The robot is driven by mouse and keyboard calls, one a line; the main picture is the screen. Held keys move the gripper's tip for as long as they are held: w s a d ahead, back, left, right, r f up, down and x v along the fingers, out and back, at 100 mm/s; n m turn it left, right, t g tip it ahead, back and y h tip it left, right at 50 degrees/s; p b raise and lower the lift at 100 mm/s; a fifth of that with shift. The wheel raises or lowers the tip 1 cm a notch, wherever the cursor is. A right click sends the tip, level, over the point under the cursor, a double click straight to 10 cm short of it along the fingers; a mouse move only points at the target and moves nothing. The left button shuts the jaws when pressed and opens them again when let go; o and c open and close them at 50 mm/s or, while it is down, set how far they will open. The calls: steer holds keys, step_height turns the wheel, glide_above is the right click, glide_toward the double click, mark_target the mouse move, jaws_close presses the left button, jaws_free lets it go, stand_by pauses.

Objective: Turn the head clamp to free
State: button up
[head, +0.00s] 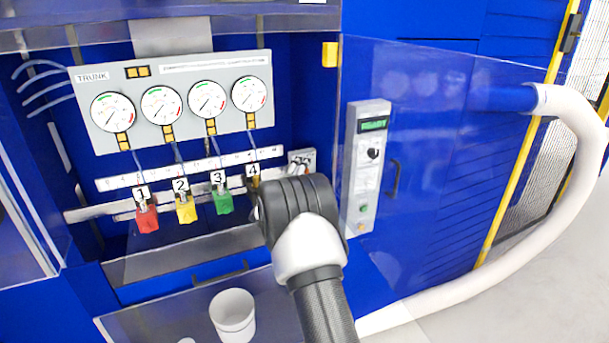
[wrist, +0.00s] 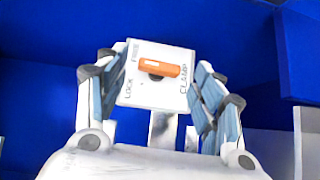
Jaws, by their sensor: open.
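The head clamp (wrist: 150,95) is a pale plate in the wrist view, lettered FREE and LOCK on the left and CLAMP on the right. Its short orange lever (wrist: 163,68) lies nearly level across the plate; I cannot tell which end is its pointer. My gripper (wrist: 155,63) is open, with a blue-grey padded finger on each side of the plate and the lever between them, apart from both fingers. How far the fingertips are from the lever is unclear. In the head view my own wrist hides the fingers and most of what is behind them.
A panel marked TRUNK (head: 175,100) carries several dials above red (head: 147,219), yellow (head: 186,210) and green (head: 222,202) numbered tags. A control box (head: 366,170) stands right of my wrist. A white cup (head: 233,315) is below. A white hose (head: 560,225) curves at right.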

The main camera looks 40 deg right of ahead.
steer(key=shift+w+d, duration=0.4)
steer(key=shift+d, duration=0.2)
steer(key=shift+c, duration=0.3)
steer(key=c, duration=1)
steer(key=shift+r+p, duration=0.2)
steer(key=shift+p, duration=0.35)
steer(key=m+y+p, duration=0.1)
steer(key=y+p, duration=0.1)
steer(key=p, duration=0.4)
steer(key=m+y+p, duration=0.2)
steer(key=p, duration=0.4)
steer(key=r+m+g+y+p, duration=0.1)
steer(key=y+p, duration=0.1)
steer(key=p, duration=0.4)
steer(key=shift+s+d+m, duration=0.1)
steer(key=shift+d+m, duration=0.15)
steer(key=shift+m, duration=0.15)
steer(key=shift+f+p, duration=0.1)
steer(key=shift+p, duration=0.25)
